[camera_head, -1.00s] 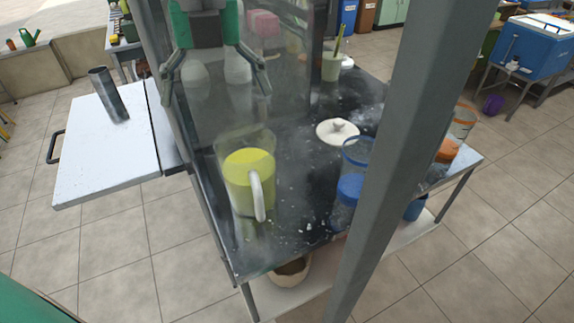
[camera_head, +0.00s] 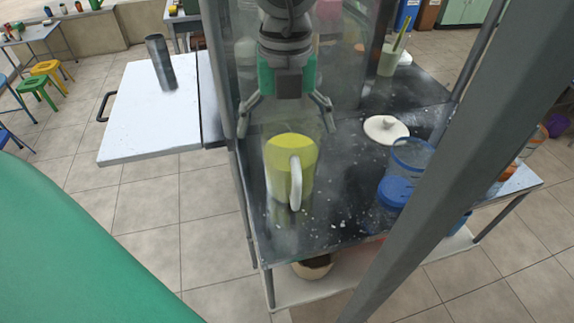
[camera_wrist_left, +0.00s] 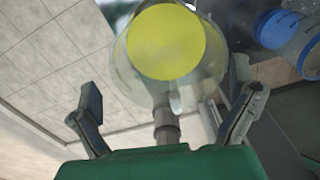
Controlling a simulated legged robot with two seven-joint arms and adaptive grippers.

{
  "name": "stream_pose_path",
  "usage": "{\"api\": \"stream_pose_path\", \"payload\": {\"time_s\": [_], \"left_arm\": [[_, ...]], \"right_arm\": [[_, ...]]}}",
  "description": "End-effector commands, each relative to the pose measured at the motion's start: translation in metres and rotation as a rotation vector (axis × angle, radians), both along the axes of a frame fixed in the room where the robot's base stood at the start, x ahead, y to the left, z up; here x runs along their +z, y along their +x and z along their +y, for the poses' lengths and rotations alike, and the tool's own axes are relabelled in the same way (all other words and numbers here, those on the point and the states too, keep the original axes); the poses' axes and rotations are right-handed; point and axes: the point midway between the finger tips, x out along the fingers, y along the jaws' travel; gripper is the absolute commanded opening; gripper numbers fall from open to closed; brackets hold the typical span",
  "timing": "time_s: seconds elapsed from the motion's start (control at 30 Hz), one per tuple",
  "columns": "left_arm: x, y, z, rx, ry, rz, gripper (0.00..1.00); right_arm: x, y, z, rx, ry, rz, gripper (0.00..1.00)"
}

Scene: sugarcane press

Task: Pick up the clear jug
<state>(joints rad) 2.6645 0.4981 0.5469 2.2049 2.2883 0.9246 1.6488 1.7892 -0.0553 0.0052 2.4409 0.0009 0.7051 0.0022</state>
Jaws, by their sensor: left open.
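The clear jug (camera_head: 289,170) holds yellow-green liquid and stands upright on the dark tabletop (camera_head: 340,215), its white handle facing the camera. My left gripper (camera_head: 288,118) is open and empty, with its fingers spread above and around the jug's rim in the head view. In the left wrist view the jug (camera_wrist_left: 165,42) shows from above, just beyond the two spread fingers (camera_wrist_left: 166,108), and I see no clear contact. My right gripper is not in view.
A grey post (camera_head: 440,190) crosses the right side. A blue-banded clear container (camera_head: 400,180) and a white lid (camera_head: 386,129) stand right of the jug. A white side shelf (camera_head: 145,125) with a dark metal cylinder (camera_head: 161,62) is at left.

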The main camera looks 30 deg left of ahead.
Motion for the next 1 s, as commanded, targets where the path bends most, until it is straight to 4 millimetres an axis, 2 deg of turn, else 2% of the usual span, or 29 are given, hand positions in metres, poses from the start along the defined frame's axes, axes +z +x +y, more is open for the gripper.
{"api": "stream_pose_path", "payload": {"time_s": [0.03, 0.13, 0.43, 0.57, 0.6, 1.0], "left_arm": [[-0.01, 0.0, -0.001, -0.002, 0.003, 0.004, 1.0], [-0.02, 0.0, -0.004, -0.002, 0.005, 0.002, 1.0], [-0.025, -0.001, 0.0, -0.001, 0.0, 0.0, 1.0], [-0.025, 0.0, 0.001, -0.001, -0.002, 0.001, 0.54], [-0.026, 0.0, 0.002, -0.001, -0.002, 0.001, 0.4], [-0.024, 0.0, 0.001, -0.002, 0.002, 0.003, 0.39]], "right_arm": [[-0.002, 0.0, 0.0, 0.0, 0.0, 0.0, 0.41], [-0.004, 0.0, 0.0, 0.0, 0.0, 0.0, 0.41], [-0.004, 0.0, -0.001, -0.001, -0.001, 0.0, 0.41], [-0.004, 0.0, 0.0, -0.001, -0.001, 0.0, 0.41], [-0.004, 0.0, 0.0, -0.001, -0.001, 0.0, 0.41], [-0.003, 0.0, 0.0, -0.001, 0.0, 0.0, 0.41]]}}
